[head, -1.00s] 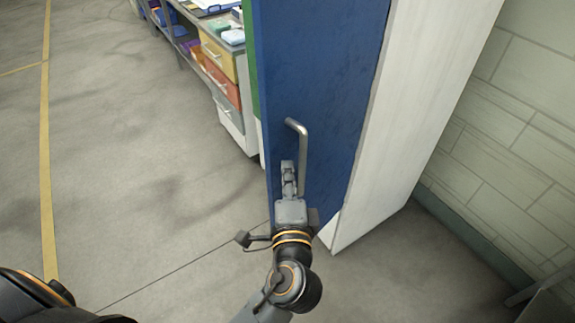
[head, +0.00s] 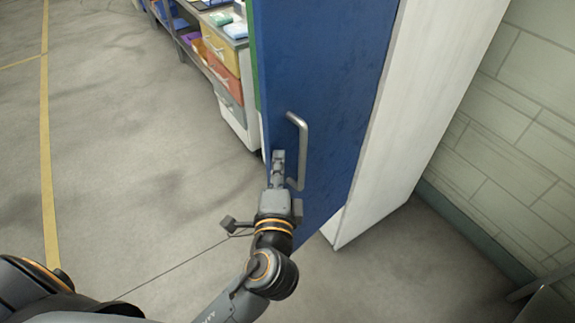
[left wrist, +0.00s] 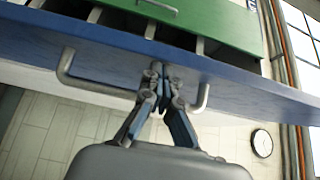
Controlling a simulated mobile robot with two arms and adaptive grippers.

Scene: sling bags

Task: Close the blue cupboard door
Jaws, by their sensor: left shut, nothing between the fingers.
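The blue cupboard door (head: 325,90) stands upright in the head view, its face towards me; how far it is open I cannot tell. Its grey bar handle (head: 303,145) is near the left edge. My left gripper (head: 278,155) is shut and empty, just left of the handle, close to the door. The left wrist view shows the closed fingertips (left wrist: 157,70) between the two ends of the handle (left wrist: 68,72), near the blue door (left wrist: 240,85); contact is unclear. My right gripper is not in view.
The cupboard's white side (head: 405,130) meets the door on the right, with a brick wall (head: 520,140) beyond. Drawers (head: 222,65) and a laden bench stand behind on the left. A green front (left wrist: 215,18) shows in the left wrist view. The floor (head: 130,150) at left is clear.

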